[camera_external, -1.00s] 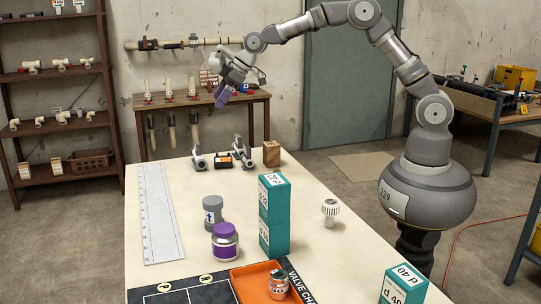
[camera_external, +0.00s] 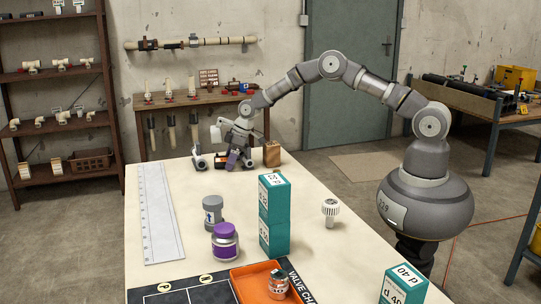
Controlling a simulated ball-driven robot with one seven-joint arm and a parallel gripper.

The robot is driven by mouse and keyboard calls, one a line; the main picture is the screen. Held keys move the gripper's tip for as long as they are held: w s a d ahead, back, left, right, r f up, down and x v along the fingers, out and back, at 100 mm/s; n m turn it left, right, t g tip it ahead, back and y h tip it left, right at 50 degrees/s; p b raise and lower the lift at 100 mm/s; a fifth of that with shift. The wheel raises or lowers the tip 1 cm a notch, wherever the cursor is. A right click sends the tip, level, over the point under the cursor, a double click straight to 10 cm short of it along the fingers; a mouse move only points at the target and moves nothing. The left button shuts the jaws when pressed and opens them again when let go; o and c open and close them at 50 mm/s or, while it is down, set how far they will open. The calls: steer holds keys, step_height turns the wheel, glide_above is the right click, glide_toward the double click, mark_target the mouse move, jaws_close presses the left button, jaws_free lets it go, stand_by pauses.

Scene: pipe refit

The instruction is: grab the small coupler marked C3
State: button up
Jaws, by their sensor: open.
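I cannot read a C3 mark on anything. A small dark piece with an orange patch (camera_external: 222,162) sits at the far end of the white table, between the small grey stands; my gripper partly covers it. My gripper (camera_external: 238,160) is open, pointing down low over that far end, at the right side of this piece. Whether its fingers touch anything is hard to tell. A small jar-like part with an orange-red label (camera_external: 278,284) stands in the orange tray (camera_external: 247,283) at the near edge.
A grey stand (camera_external: 198,159) is left of my gripper, a wooden block (camera_external: 271,154) to its right. A ruler (camera_external: 160,212) lies left.

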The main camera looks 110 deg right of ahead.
steer(key=shift+r, duration=0.15)
steer(key=shift+c, duration=0.8)
steer(key=c, duration=1)
